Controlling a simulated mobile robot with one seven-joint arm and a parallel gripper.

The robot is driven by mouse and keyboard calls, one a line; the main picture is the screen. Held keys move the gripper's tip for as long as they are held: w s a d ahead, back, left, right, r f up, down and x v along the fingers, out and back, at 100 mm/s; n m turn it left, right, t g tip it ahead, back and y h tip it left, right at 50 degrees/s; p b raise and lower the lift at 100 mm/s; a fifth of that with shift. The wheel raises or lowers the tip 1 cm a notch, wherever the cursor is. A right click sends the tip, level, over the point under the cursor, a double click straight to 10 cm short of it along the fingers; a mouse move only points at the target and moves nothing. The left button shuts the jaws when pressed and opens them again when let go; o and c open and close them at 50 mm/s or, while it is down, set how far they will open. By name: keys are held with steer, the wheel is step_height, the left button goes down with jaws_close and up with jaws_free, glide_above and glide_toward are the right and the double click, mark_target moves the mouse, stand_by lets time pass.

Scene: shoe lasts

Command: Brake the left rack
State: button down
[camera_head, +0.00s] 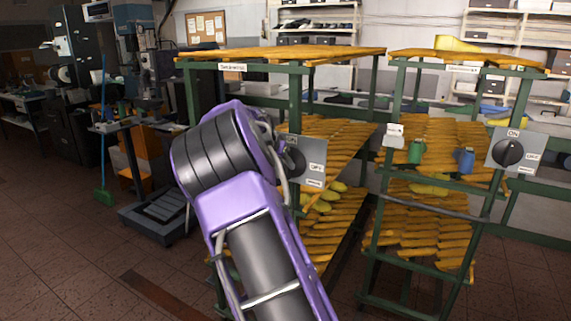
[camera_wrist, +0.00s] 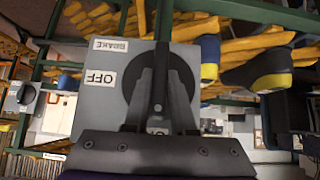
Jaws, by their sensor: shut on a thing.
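The left rack (camera_head: 293,115) is a green frame with yellow-orange slatted shelves. A grey brake panel (camera_head: 309,172) is on its post, with ON above and OFF to the right; my arm covers part of it. In the wrist view the panel (camera_wrist: 105,112) appears upside down, with BRAKE and OFF labels left of a round dark dial (camera_wrist: 184,72). My gripper (camera_wrist: 160,88) is shut on the dial's raised handle (camera_wrist: 159,62), a finger on each side. The handle stands upright there, with a small pale mark at its lower end.
A drill press (camera_head: 143,65) and a green broom (camera_head: 103,150) are at left. The floor at lower left is mostly open.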

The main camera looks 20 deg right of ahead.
steer(key=c, duration=0.7)
jaws_free()
steer(key=shift+c, duration=0.2)
steer(key=v, duration=1.7)
steer(key=shift+b, duration=0.4)
steer(key=shift+s+a+r, duration=0.1)
steer(key=shift+a+r, duration=0.05)
